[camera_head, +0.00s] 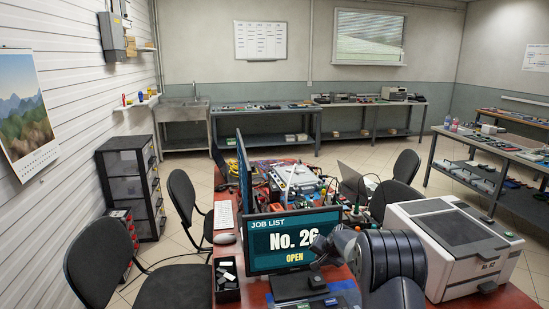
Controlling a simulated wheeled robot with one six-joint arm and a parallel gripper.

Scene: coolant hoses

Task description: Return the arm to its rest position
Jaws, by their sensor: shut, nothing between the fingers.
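My dark grey arm (392,258) is folded at the lower right, over the red table. Its end, my gripper (317,262), is small and dark in front of the right edge of the job monitor. It looks shut and holds nothing that I can see. Its fingertips are hard to make out against the monitor and the stand. The monitor (290,241) reads "JOB LIST No. 26 OPEN". Behind it, a silver unit (294,178) sits among coloured hoses or cables on the table.
A white boxy machine (452,243) stands close to the right of my arm. A black tray (227,275) with small pale items lies left of the monitor. Office chairs (184,205) flank the table. Benches line the back and right walls, with open floor between.

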